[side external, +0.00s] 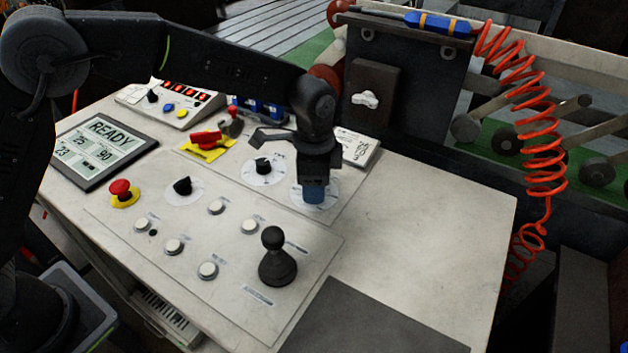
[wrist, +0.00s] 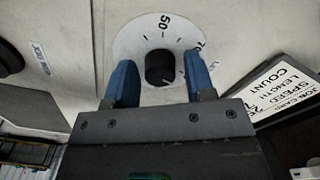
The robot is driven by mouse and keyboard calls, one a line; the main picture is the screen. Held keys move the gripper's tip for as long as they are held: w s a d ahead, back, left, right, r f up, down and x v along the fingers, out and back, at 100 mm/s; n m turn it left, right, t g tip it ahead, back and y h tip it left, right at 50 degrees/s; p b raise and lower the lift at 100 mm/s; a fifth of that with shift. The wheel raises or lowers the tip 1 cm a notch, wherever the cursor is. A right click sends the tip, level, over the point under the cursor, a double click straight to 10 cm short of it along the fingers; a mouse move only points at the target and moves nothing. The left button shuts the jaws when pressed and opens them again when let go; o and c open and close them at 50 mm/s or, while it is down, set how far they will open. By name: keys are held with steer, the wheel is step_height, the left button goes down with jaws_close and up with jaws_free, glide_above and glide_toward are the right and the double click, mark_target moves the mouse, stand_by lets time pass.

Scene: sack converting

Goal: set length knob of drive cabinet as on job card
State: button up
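My gripper (side external: 314,193) points down over a white dial plate (side external: 331,200) on the cabinet's sloping panel. In the wrist view, my two blue fingers (wrist: 160,80) stand apart on either side of a black knob (wrist: 159,66), with a gap on each side. The knob sits in the middle of the white dial (wrist: 128,44), which shows 50 and part of another number. The job card (side external: 360,146) lies beside the dial; in the wrist view (wrist: 285,82) it lists speed, length and count, with values partly hidden or unclear. In the side view my fingers hide the knob.
Another dial with a black knob (side external: 263,166) is close by on the left. A yellow-and-red switch (side external: 206,142), a black ball-topped lever (side external: 277,258), a red stop button (side external: 122,190) and a READY display (side external: 104,147) share the panel. The right side of the cabinet top is bare.

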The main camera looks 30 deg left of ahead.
steer(key=c, duration=0.7)
steer(key=shift+c, duration=0.2)
steer(key=shift+n, duration=0.3)
steer(key=n, duration=1.1)
stand_by(0.4)
steer(key=o, duration=0.9)
